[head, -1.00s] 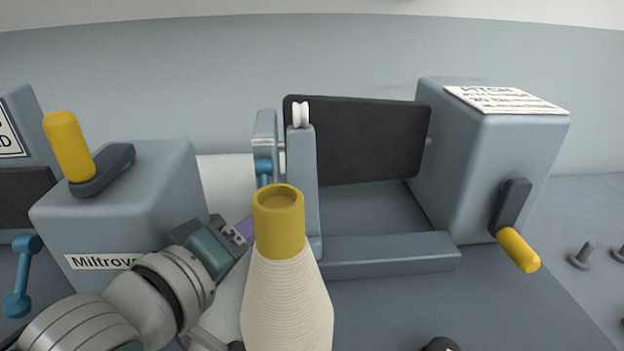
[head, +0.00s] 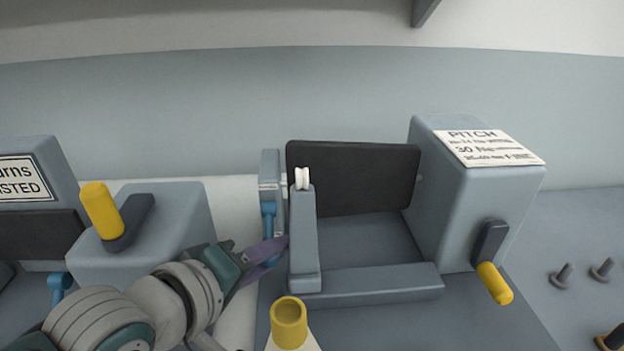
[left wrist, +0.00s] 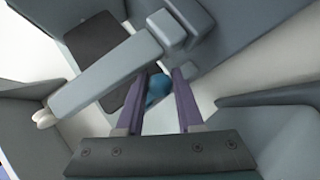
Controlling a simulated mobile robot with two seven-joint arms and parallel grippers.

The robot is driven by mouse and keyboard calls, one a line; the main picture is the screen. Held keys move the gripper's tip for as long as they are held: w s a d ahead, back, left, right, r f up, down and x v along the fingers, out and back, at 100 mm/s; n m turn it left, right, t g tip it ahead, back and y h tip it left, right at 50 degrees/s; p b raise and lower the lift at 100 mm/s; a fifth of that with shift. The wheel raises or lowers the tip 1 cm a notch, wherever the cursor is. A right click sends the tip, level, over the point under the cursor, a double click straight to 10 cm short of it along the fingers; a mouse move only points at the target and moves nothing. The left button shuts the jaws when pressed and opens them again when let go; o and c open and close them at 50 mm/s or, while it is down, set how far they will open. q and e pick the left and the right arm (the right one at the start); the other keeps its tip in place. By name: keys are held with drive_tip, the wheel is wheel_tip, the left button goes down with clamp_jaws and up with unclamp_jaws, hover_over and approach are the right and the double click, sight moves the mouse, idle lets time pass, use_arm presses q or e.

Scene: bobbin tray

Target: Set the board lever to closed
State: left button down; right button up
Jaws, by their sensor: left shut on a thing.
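The blue board lever (head: 268,222) hangs down on the grey post left of the dark board (head: 355,178). My left gripper (head: 270,252) has its purple fingers at the lever's lower end. In the left wrist view the lever's round blue knob (left wrist: 158,88) sits between the two fingers, and the gripper is shut on it. The board leans back behind the grey front ledge. My right gripper is not in view.
A grey arm with a white roller (head: 302,178) stands just right of the lever. A yellow-topped cone (head: 289,322) stands in front. Yellow-handled cranks are on the left block (head: 102,210) and the right block (head: 494,283). Pegs stand at the far right.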

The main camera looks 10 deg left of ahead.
sight(266, 227)
use_arm(q)
wheel_tip(266, 227, up, 4)
drive_tip(key=g+p, duration=0.2)
drive_tip(key=p, duration=0.1)
drive_tip(key=n+g+p, duration=0.1)
drive_tip(key=g+p, duration=0.1)
drive_tip(key=p, duration=0.1)
drive_tip(key=shift+s+d+f+h, duration=0.1)
drive_tip(key=shift+s+f+h, duration=0.1)
drive_tip(key=shift+h, duration=0.1)
drive_tip(key=shift+w+r+n+g+p, duration=0.1)
drive_tip(key=shift+r+n+g+p, duration=0.35)
drive_tip(key=shift+g+p, duration=0.3)
drive_tip(key=shift+w+r+n+g+h, duration=0.1)
drive_tip(key=shift+r+n+g+h, duration=0.2)
drive_tip(key=shift+g, duration=0.55)
drive_tip(key=shift+w+r+n+g+h+b, duration=0.3)
drive_tip(key=shift+r+g+b, duration=0.2)
drive_tip(key=shift+g, duration=0.5)
drive_tip(key=shift+w+a+r+n+g+h+b, duration=0.15)
drive_tip(key=shift+r+g+b, duration=0.15)
drive_tip(key=shift+g, duration=0.2)
drive_tip(key=shift+w+a+r+n+g+h+b, duration=0.15)
drive_tip(key=shift+g+b, duration=0.1)
drive_tip(key=shift+g, duration=0.25)
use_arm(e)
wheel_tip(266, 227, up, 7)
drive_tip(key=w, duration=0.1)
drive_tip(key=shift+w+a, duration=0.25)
